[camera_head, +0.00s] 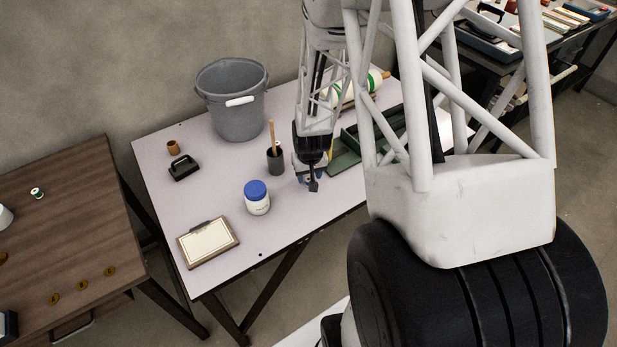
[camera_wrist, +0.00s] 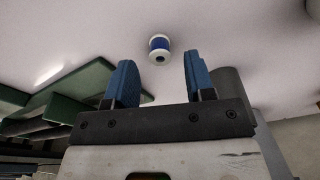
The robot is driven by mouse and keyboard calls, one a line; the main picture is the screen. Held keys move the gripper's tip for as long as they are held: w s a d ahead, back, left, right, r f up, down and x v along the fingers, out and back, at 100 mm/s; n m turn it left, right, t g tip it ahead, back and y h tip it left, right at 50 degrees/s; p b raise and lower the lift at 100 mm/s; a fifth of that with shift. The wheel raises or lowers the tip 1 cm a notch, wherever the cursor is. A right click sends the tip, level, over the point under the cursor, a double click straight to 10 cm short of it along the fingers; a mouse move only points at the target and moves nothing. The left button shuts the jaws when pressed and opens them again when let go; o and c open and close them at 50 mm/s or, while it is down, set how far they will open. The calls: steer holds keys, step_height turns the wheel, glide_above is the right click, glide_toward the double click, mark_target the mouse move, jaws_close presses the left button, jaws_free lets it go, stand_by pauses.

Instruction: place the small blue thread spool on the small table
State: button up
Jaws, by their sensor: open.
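The blue thread spool (camera_wrist: 159,44), blue with white ends, is on the white tabletop (camera_wrist: 240,30) in the wrist view. It shows just beyond the gap between my fingertips, apart from both. My gripper (camera_wrist: 158,74) has two blue fingers spread wide with nothing between them. In the head view my gripper (camera_head: 314,182) hangs low over the right part of the white table (camera_head: 190,225); the spool is not visible there. A brown wooden table (camera_head: 75,230) stands at the left; I cannot tell which table is the small one.
A green tray (camera_wrist: 85,90) lies close by. A green-and-white spool (camera_head: 37,193) is on the brown table.

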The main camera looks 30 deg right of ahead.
step_height(320, 180, up, 9)
steer(key=s, duration=0.1)
steer(key=shift+a+r, duration=0.15)
steer(key=shift+r, duration=0.05)
stand_by(0.8)
steer(key=s+a+r+n, duration=0.1)
steer(key=s+a+r, duration=0.2)
steer(key=a+r, duration=0.45)
steer(key=s+a+r+n, duration=0.1)
steer(key=s+a+r, duration=0.25)
steer(key=r, duration=0.65)
steer(key=s+a+r+n+t, duration=0.1)
steer(key=s+a+r, duration=0.7)
steer(key=s, duration=0.4)
steer(key=shift+s+a+r, duration=0.3)
steer(key=shift+r, duration=0.35)
